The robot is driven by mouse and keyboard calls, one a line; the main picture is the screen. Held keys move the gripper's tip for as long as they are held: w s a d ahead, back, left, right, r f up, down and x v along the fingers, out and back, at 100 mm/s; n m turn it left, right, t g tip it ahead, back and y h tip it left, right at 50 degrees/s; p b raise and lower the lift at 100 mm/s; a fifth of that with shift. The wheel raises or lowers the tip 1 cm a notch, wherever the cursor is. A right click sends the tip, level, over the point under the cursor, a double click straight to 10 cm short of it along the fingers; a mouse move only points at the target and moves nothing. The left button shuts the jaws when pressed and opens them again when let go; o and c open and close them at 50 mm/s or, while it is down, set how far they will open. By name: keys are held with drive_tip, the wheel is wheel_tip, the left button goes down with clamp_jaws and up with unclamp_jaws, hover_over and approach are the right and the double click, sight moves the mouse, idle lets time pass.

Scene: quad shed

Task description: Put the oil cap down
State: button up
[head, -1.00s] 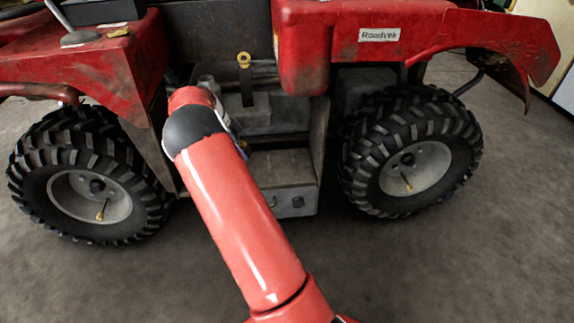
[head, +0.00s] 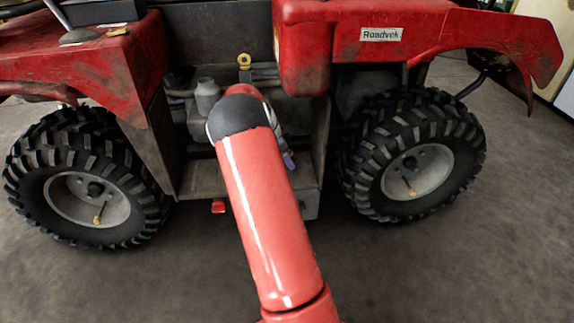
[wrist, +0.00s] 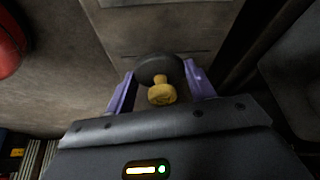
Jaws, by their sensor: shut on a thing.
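In the wrist view my gripper (wrist: 158,78) has its purple fingers on both sides of the oil cap, a dark round disc with a yellow knob (wrist: 162,94). The gripper is shut on the cap, with the knob facing the camera. A grey-brown flat surface lies beyond the cap; I cannot tell whether the cap touches it. In the head view a purple finger (head: 289,160) of mine shows beside the end of my red arm, in front of the quad's engine bay. The cap is hidden there.
The red quad (head: 340,40) stands ahead, with a left wheel (head: 95,190) and a right wheel (head: 415,165). A grey neck (head: 207,97) and a yellow ring (head: 244,61) stand in the bay. A small red part (head: 218,206) is low down. The front floor is clear.

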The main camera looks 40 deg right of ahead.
drive_tip(key=shift+s+d+f, duration=0.1)
drive_tip(key=shift+d+f, duration=0.05)
drive_tip(key=shift+f, duration=1.45)
drive_tip(key=shift+f+b, duration=0.1)
drive_tip(key=shift+b, duration=0.25)
drive_tip(key=o, duration=1)
